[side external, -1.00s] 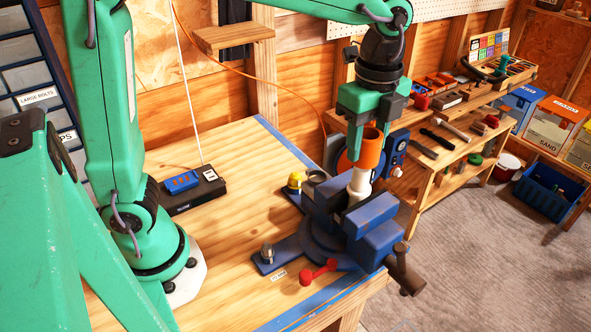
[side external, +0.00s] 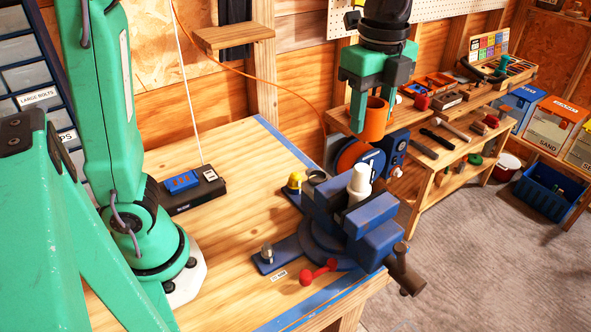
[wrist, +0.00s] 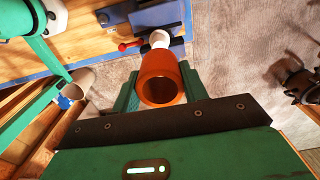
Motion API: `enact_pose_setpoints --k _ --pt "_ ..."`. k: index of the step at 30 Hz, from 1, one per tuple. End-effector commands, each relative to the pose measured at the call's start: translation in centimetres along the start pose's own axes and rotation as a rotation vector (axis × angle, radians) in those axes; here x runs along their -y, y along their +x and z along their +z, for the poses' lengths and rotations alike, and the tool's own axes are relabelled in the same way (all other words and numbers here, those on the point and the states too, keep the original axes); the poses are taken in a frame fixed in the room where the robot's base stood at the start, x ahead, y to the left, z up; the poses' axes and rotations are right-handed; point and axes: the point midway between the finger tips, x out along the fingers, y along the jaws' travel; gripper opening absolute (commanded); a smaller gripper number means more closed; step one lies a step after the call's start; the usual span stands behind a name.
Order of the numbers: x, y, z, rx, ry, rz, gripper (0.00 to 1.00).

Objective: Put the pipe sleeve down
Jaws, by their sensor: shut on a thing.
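The orange pipe sleeve (side external: 375,119) is held between the green fingers of my gripper (side external: 372,112), above and behind the blue vise (side external: 350,222). A white pipe (side external: 359,182) stands upright in the vise jaws, and its top is bare. The sleeve is clear of the pipe. In the wrist view the sleeve (wrist: 161,78) sits between the two fingers of my gripper (wrist: 160,88), its open end facing the camera. The white pipe (wrist: 159,39) shows just past the sleeve's far end.
The vise stands on the wooden workbench (side external: 225,240) near its blue-edged corner. A black box with a blue top (side external: 185,188) lies farther left. A blue reel with an orange face (side external: 358,160) is behind the vise. A tool shelf (side external: 440,135) stands to the right. The bench's left-middle is clear.

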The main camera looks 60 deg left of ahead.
Motion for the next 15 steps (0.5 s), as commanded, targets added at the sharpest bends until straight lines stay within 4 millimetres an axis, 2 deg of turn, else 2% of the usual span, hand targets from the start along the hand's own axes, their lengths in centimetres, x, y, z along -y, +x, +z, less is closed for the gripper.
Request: enact_pose_setpoints --k 8,15 --pt "-0.1 0.0 4.4 0.001 -0.226 0.002 0.31" --pt "-0.9 -0.2 10.0 0.001 -0.533 0.0 0.31"
